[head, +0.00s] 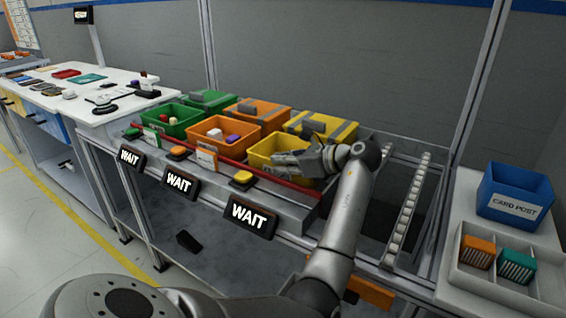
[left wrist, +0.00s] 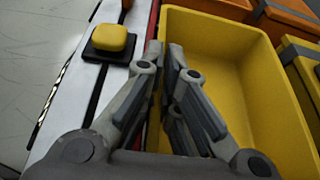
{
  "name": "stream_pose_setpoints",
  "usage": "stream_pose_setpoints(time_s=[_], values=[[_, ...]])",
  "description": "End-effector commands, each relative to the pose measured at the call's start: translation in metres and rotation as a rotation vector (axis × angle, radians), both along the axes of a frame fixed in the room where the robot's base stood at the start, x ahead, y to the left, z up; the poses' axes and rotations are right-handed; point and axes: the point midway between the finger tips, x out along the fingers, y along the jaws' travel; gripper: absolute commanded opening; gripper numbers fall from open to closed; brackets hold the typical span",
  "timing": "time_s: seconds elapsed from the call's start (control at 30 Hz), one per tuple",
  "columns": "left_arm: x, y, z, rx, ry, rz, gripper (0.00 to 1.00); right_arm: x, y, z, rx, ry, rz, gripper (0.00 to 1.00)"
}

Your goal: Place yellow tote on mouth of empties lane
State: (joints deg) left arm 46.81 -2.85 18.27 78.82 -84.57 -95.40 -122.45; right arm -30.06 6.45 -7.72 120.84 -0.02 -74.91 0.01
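The yellow tote (head: 262,152) sits in the front row at the right end of the sloped rack, upright and seemingly empty. In the left wrist view the tote (left wrist: 215,50) fills the right side. My left gripper (head: 280,158) reaches over it from the right. In the left wrist view its fingers (left wrist: 165,52) are close together, one on each side of the tote's near wall, pinching it. A lane with white rollers (head: 408,210), apparently the empties lane, lies right of the rack; my forearm hides part of its left side. My right gripper is not in view.
An orange tote (head: 216,146) with items stands directly left; more totes stand behind, including a yellow one with grey bands (head: 340,133). Yellow button (head: 243,178) and WAIT signs (head: 249,217) line the front. A blue card box (head: 514,192) stands on the right table.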

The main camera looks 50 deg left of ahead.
Motion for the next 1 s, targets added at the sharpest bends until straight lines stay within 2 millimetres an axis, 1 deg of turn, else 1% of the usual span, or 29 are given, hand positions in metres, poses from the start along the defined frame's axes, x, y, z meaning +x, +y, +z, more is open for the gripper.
stream_pose_setpoints(time_s=[0.07,0.1,0.2,0.27,0.67,0.7,0.73,0.77,0.8,1.0], values=[[0.0,0.0,0.0,0.001,-0.001,-0.001,0.0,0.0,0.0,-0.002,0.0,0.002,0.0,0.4],[0.0,0.0,-0.001,0.0,0.0,0.0,0.07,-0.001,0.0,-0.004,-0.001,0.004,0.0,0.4],[0.0,0.0,-0.001,0.0,0.0,0.0,0.2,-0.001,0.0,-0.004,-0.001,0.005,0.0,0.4],[0.0,0.0,-0.001,0.0,0.0,0.0,0.27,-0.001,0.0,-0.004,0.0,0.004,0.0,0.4],[0.0,0.0,0.0,0.0,0.0,-0.001,0.27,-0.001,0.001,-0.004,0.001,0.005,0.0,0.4],[0.0,0.0,0.0,-0.001,-0.001,-0.001,0.27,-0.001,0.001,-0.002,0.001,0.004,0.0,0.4],[0.0,0.0,0.001,-0.001,-0.001,-0.001,0.27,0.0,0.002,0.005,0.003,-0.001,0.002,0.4],[0.002,-0.006,0.005,-0.002,-0.002,-0.003,0.27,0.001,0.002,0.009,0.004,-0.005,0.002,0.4],[0.004,-0.014,0.009,-0.002,-0.001,-0.005,0.27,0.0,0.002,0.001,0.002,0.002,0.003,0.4],[0.013,-0.055,0.028,-0.001,-0.001,-0.004,0.27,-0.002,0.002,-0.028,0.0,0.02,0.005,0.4]])
